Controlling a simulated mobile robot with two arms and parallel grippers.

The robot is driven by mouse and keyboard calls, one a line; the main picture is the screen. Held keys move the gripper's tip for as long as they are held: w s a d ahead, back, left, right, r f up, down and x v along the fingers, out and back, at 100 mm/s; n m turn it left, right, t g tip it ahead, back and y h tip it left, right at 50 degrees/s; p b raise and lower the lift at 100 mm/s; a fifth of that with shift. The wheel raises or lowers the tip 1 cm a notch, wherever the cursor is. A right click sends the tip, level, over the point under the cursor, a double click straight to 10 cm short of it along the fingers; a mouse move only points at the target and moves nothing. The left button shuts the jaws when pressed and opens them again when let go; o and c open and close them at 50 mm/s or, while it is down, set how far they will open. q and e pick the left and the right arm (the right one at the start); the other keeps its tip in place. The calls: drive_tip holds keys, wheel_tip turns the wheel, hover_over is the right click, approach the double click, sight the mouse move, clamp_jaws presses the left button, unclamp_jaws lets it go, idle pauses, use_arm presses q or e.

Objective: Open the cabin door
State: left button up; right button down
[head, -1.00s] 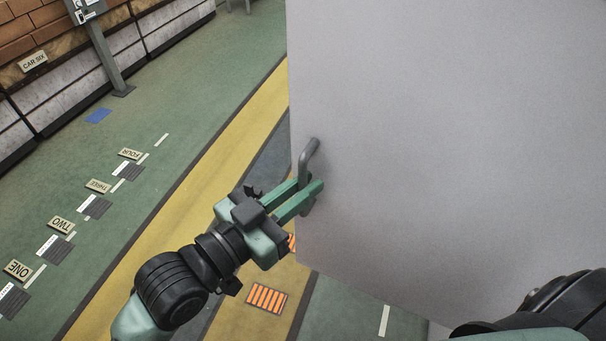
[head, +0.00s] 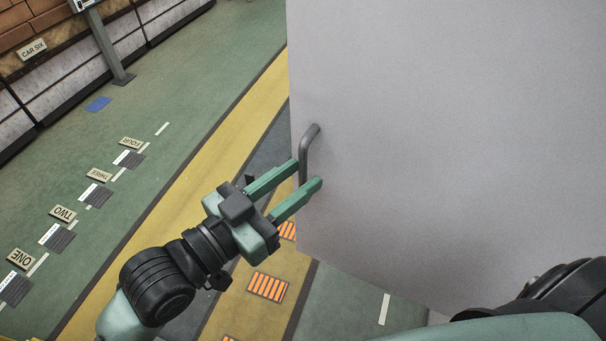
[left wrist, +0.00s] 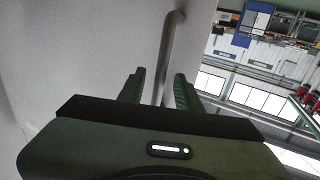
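The cabin door (head: 450,130) is a large plain grey panel filling the right half of the head view. A curved grey metal handle (head: 308,150) is fixed near its left edge. My left gripper (head: 308,172) is open, its two green fingers spread, with the lower part of the handle between or just beyond the fingertips. In the left wrist view the handle (left wrist: 172,50) runs down between the two fingers, with gaps beside it. My right arm (head: 560,300) shows at the lower right; its gripper is out of view.
A green floor (head: 190,110) with a yellow strip (head: 195,165) lies to the left, largely clear. Orange grilles (head: 268,287) are set in the floor below my left gripper. A grey post (head: 108,50) stands by the brick wall (head: 40,25) at upper left.

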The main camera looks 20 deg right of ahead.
use_arm(q)
drive_tip(key=b+v, duration=0.1)
drive_tip(key=v, duration=0.5)
drive_tip(key=shift+b, duration=0.4)
